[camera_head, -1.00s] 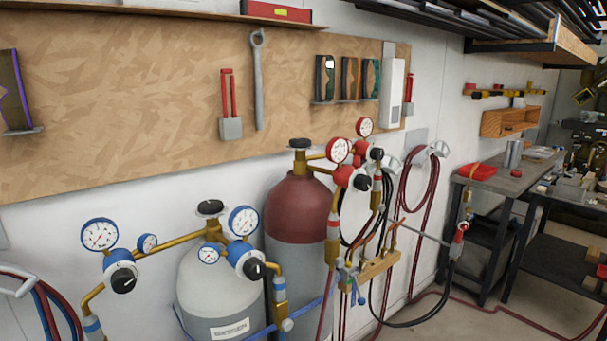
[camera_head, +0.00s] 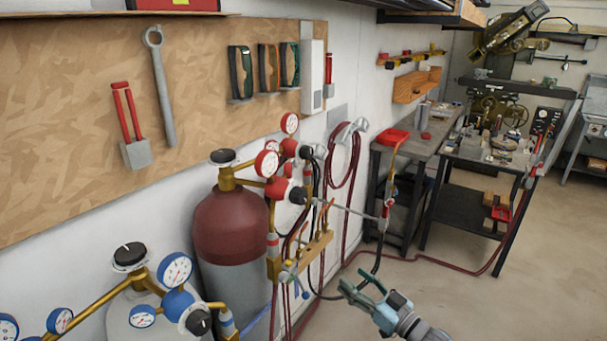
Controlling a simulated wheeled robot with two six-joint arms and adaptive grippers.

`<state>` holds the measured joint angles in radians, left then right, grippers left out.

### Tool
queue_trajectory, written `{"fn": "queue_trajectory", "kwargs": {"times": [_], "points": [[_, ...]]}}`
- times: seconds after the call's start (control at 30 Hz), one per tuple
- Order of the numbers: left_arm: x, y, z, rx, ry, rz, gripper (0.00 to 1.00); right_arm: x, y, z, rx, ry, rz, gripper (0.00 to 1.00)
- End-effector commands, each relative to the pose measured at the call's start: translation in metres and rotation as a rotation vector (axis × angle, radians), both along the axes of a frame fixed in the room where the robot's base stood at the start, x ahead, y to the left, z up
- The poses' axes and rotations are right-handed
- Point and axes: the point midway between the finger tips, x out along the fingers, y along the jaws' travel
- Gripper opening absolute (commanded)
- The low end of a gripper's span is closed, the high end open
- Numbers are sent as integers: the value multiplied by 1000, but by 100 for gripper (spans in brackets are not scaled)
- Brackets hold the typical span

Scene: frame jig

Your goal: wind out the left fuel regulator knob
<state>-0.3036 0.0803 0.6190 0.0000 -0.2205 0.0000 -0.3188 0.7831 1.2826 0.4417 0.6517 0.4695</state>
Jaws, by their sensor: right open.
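The red fuel cylinder (camera_head: 230,225) stands against the wall at the left centre. Above it on a brass manifold is the left red fuel regulator (camera_head: 277,188), with a black knob (camera_head: 297,195) on its right side and a red-rimmed gauge (camera_head: 267,163) above. A second red regulator with a gauge (camera_head: 290,123) sits just behind it, to the right. My right gripper (camera_head: 358,285) is open and empty at the bottom, low and to the right of the regulators, apart from the knob. My left gripper is out of view.
The grey oxygen cylinder (camera_head: 135,318) with blue regulators stands at the lower left. A brass hose manifold (camera_head: 305,255) and dark red hoses (camera_head: 345,160) hang right of the fuel cylinder. Workbenches (camera_head: 410,150) stand behind at the right. The concrete floor (camera_head: 440,290) is open there.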

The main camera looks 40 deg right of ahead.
Motion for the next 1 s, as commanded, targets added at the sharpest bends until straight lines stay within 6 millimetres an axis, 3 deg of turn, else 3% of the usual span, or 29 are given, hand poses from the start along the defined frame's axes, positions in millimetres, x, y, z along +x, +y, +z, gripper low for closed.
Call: {"fn": "queue_trajectory", "kwargs": {"times": [0.03, 0.1, 0.2, 0.37, 0.7, 0.83, 1.0], "points": [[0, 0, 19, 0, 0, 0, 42, 7, 7, 60, 17, -93, 65, 55], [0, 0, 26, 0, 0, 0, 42, 11, 18, 114, 54, -202, 147, 55], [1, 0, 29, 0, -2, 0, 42, 12, 28, 151, 84, -282, 214, 55], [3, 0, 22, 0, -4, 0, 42, 29, 34, 162, 91, -301, 226, 55], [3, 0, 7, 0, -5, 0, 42, 113, 53, 197, 90, -302, 219, 55], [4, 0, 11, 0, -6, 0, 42, 131, 57, 205, 90, -299, 220, 55], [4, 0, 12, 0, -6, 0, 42, 139, 59, 208, 90, -294, 220, 55]]}}
